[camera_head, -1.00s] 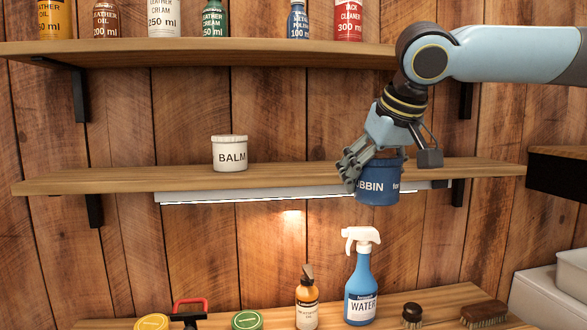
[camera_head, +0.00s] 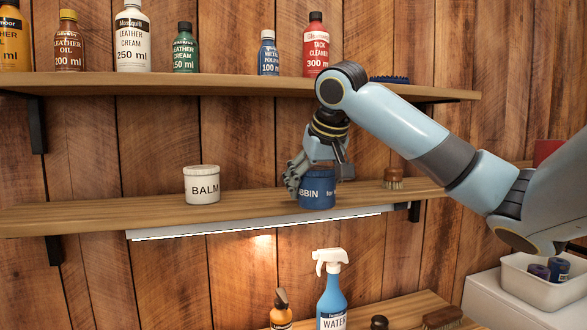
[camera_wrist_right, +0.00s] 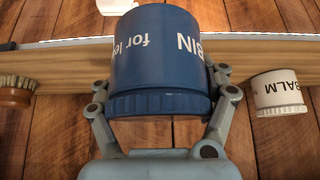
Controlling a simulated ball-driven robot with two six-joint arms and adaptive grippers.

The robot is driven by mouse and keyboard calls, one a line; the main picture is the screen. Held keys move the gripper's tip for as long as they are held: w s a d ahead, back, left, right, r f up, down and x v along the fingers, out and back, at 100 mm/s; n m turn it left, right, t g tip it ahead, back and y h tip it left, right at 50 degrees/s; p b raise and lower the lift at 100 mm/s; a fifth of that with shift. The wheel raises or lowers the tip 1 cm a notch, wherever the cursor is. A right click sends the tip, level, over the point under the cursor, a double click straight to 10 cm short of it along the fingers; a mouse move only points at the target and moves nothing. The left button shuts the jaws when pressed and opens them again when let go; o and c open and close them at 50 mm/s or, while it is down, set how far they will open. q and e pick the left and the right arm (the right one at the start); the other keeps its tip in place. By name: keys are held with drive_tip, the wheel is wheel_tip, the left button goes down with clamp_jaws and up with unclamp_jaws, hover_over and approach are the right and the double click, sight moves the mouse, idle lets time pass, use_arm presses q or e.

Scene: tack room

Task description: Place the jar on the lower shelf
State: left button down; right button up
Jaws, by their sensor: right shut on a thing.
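The blue jar (camera_head: 318,190), with white lettering partly reading "BBIN", is at the lower shelf (camera_head: 255,212) in the head view. My right gripper (camera_head: 317,171) is shut on it from above, fingers on both sides. The jar looks upright, with its base over the shelf top near the front edge; I cannot tell whether it touches the wood. In the right wrist view the blue jar (camera_wrist_right: 162,62) fills the space between the fingers, its lettering upside down. My left gripper is not in view.
A white BALM jar (camera_head: 201,185) stands on the lower shelf to the left, and a small brush (camera_head: 393,179) to the right. Shelf between BALM and blue jar is clear. Several bottles stand on the upper shelf (camera_head: 200,84). A spray bottle (camera_head: 331,300) stands below.

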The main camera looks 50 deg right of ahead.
drive_tip(key=w, duration=0.1)
drive_tip(key=w+d+p, duration=0.1)
drive_tip(key=w, duration=0.1)
drive_tip(key=w+d, duration=0.1)
drive_tip(key=w, duration=0.1)
drive_tip(key=shift+r+p, duration=0.15)
drive_tip(key=shift+p, duration=0.15)
drive_tip(key=shift+w+d, duration=0.25)
drive_tip(key=shift+d, duration=0.05)
drive_tip(key=w, duration=0.1)
drive_tip(key=w+d+p, duration=0.2)
drive_tip(key=w, duration=0.1)
drive_tip(key=shift+s+f+p, duration=0.1)
drive_tip(key=shift+f+p, duration=0.25)
drive_tip(key=shift+s, duration=0.1)
drive_tip(key=shift+f, duration=0.1)
drive_tip(key=o, duration=1.5)
drive_tip(key=shift+f, duration=0.1)
